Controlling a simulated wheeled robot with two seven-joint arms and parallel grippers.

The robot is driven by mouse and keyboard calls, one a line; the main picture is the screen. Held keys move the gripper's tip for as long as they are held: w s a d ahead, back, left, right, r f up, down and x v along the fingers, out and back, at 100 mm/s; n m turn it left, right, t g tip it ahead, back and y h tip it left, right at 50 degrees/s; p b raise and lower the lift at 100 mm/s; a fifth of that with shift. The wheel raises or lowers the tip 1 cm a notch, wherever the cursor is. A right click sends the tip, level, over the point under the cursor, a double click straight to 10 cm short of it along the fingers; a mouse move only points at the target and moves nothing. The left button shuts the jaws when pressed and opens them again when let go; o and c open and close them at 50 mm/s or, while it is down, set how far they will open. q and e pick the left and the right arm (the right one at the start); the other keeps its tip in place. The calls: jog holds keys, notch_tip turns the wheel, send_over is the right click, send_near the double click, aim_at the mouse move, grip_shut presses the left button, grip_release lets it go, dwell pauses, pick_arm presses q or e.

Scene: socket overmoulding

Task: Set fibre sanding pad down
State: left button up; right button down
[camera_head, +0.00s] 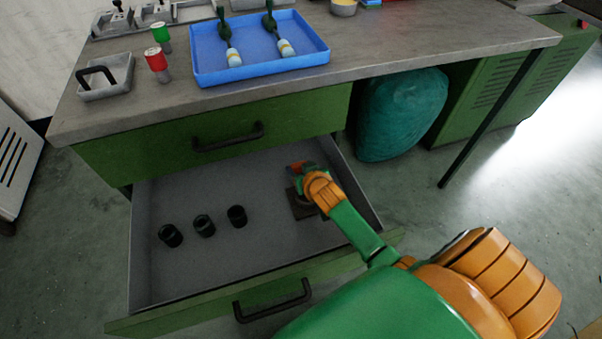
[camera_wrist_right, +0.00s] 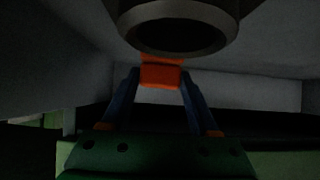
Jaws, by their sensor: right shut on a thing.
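My right gripper (camera_head: 303,176) reaches down into the open lower drawer (camera_head: 150,262), near its right side. In the right wrist view the gripper (camera_wrist_right: 160,85) is shut on an orange-red block (camera_wrist_right: 161,76), which I take to be the fibre sanding pad; it also shows at the gripper's tip in the head view (camera_head: 296,167). A flat brown piece (camera_head: 303,209) lies on the drawer floor below the gripper, partly hidden by it. I cannot tell whether the held pad touches anything below. My left gripper is not in view.
Several black sockets (camera_head: 204,226) stand in the drawer's left half. Above are a closed drawer (camera_head: 110,160) and the grey bench top (camera_head: 400,48), with a blue tray (camera_head: 205,79), a grey handled box (camera_head: 105,90) and red (camera_head: 156,60) and green (camera_head: 160,33) cans.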

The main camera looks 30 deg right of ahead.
jog(key=shift+f, duration=0.65)
jog(key=shift+r, duration=0.1)
jog(key=shift+c, duration=0.7)
grip_release()
jog(key=shift+d+r, duration=0.1)
jog(key=p+v, duration=0.3)
jog(key=v, duration=0.3)
jog(key=shift+s+r+p, duration=0.2)
jog(key=shift+r+p, duration=0.1)
jog(key=shift+p, duration=0.05)
jog(key=shift+s+r, duration=0.15)
jog(key=shift+s, duration=0.2)
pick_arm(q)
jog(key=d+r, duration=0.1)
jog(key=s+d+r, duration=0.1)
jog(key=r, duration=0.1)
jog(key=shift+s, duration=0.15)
